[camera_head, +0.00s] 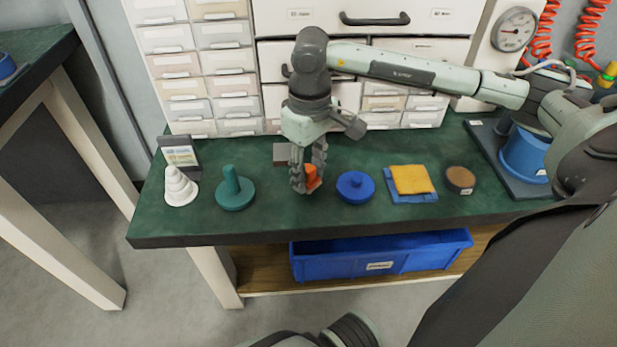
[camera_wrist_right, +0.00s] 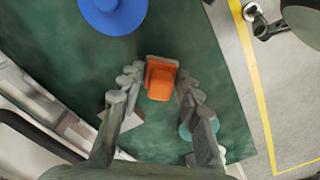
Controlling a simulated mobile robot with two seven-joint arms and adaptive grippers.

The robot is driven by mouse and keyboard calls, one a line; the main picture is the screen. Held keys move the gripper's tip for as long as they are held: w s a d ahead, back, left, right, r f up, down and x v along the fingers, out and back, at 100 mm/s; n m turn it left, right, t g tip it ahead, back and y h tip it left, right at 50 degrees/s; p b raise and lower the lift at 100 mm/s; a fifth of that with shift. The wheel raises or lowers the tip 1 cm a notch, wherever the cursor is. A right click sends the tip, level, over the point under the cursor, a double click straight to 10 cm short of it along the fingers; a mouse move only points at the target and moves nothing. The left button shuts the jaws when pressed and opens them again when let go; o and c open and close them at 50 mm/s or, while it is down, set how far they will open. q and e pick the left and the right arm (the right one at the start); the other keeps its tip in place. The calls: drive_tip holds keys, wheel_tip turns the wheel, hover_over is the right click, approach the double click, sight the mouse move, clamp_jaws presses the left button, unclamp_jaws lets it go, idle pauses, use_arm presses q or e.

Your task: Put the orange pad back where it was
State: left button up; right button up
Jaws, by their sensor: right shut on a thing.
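The orange pad (camera_head: 313,178) is a small orange block with a raised part. A grey square plate (camera_head: 282,154) lies just behind the gripper. My left gripper is not in view.
Drawers (camera_head: 220,60) rise behind. A blue bin (camera_head: 380,258) sits below.

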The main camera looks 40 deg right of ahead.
sight(309, 167)
drive_tip(key=shift+f, duration=1.1)
drive_tip(key=shift+f, duration=0.1)
drive_tip(key=o, duration=1)
wheel_tip(309, 167, up, 12)
drive_tip(key=shift+r, duration=0.15)
